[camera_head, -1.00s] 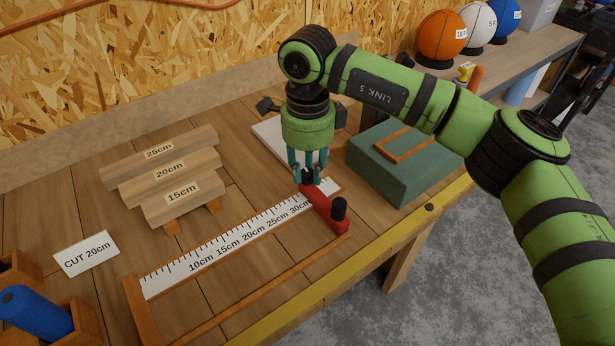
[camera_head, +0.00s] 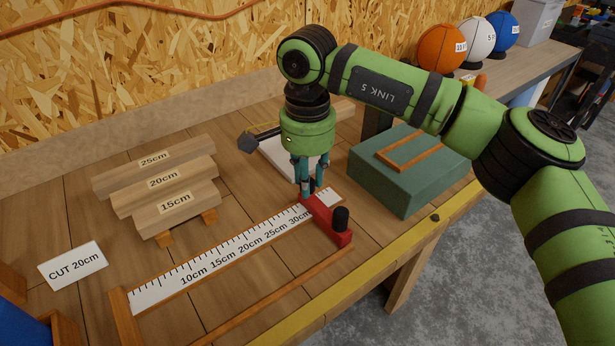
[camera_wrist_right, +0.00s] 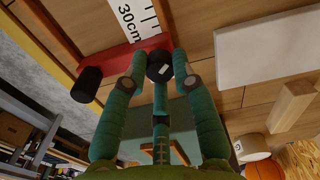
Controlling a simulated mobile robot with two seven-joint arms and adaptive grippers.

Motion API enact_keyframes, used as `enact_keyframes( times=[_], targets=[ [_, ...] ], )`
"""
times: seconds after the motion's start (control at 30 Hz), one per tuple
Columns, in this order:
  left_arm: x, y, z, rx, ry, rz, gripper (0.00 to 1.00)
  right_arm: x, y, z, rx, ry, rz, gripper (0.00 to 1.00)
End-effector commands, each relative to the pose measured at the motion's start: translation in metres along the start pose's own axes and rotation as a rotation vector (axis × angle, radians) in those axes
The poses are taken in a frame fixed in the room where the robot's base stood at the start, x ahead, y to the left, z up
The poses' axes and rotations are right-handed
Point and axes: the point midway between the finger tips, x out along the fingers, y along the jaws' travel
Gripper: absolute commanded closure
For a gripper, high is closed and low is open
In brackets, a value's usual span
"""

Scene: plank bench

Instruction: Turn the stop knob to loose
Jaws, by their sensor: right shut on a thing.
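The red stop (camera_head: 326,221) sits across the right end of the ruler (camera_head: 220,252), near the 30cm mark. A black upright post (camera_head: 341,217) stands on its near end. My right gripper (camera_head: 307,190) points straight down at the stop's far end, its fingers closed around the small black stop knob (camera_wrist_right: 160,67). The knob has a pale mark on top in the wrist view and is mostly hidden by the fingers in the head view. The red stop also shows in the wrist view (camera_wrist_right: 112,58). I cannot read a loose or tight label. My left gripper is not in view.
Planks marked 25cm, 20cm and 15cm (camera_head: 163,216) rest on supports at left. A "CUT 20cm" card (camera_head: 73,265) lies near them. A green block (camera_head: 398,180) stands right of the gripper, and a white board (camera_head: 275,158) lies behind it.

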Motion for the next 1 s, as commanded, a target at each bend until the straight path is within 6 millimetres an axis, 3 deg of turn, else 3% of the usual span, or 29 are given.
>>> enact_keyframes(
  times=[0.6,1.0],
  targets=[
    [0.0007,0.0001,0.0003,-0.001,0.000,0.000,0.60,-0.0006,-0.0005,-0.0005,-0.571,0.002,0.000,1.00],
    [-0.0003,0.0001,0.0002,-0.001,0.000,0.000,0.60,-0.0007,-0.0009,-0.0005,-0.814,0.003,-0.001,1.00]
  ],
)
